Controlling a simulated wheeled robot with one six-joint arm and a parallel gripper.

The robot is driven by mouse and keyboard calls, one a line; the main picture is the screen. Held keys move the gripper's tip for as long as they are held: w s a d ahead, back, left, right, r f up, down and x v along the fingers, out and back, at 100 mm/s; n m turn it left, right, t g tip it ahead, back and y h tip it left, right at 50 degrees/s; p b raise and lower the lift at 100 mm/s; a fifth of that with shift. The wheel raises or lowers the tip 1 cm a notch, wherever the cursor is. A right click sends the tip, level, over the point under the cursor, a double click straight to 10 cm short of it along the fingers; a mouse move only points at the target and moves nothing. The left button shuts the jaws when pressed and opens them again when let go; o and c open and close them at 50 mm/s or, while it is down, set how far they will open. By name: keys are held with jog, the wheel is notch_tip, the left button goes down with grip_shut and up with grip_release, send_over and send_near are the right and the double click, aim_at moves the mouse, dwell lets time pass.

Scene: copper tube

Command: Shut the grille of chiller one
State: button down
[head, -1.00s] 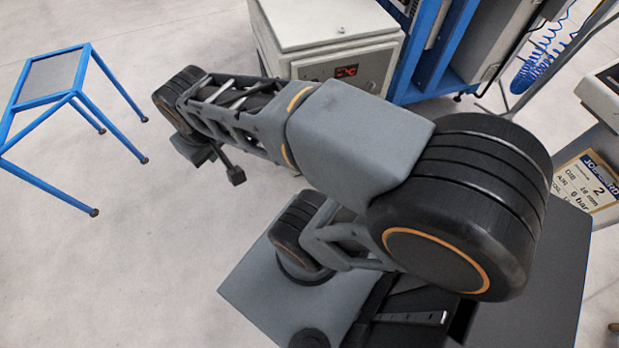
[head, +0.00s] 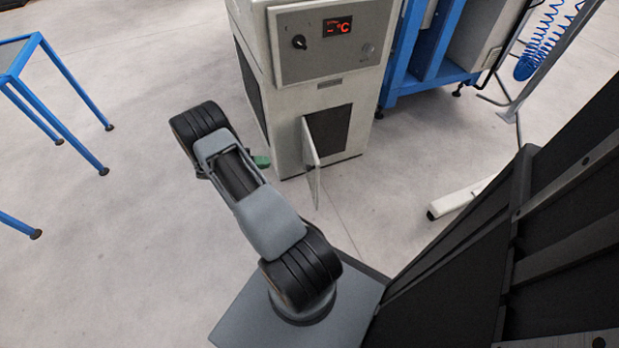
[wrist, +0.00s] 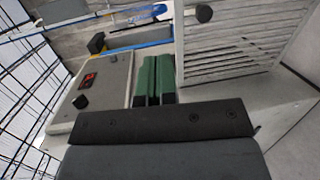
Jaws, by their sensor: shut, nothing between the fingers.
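The chiller (head: 352,95) is a pale cabinet with a red display and a black knob. Its grille (head: 311,165) stands open, swung out from the front and seen nearly edge-on, beside a dark opening (head: 330,128). My gripper (head: 262,161) shows as a green tip just left of the grille, apart from it. In the wrist view its green fingers (wrist: 154,78) are together and empty. The slatted grille (wrist: 232,45) is right of them there, with a dark round knob (wrist: 204,13). The control panel (wrist: 98,90) is on the left. I cannot read which chiller this is.
A blue-framed stand (head: 70,95) is at the left. A blue machine frame (head: 425,65) stands right of the chiller. A white foot of a stand (head: 460,198) lies on the floor at the right. The floor between my base and the chiller is clear.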

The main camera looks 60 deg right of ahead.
notch_tip(320, 180, down, 6)
jog(key=s+d+h+b, duration=0.1)
jog(key=d+b, duration=0.1)
jog(key=b, duration=0.3)
send_near(316, 164)
jog(key=shift+g+h, duration=0.3)
jog(key=shift+g, duration=0.1)
jog(key=x, duration=0.7)
jog(key=shift+d+f, duration=0.15)
jog(key=shift+f, duration=0.25)
jog(key=shift+s+d, duration=0.1)
jog(key=shift+s, duration=0.05)
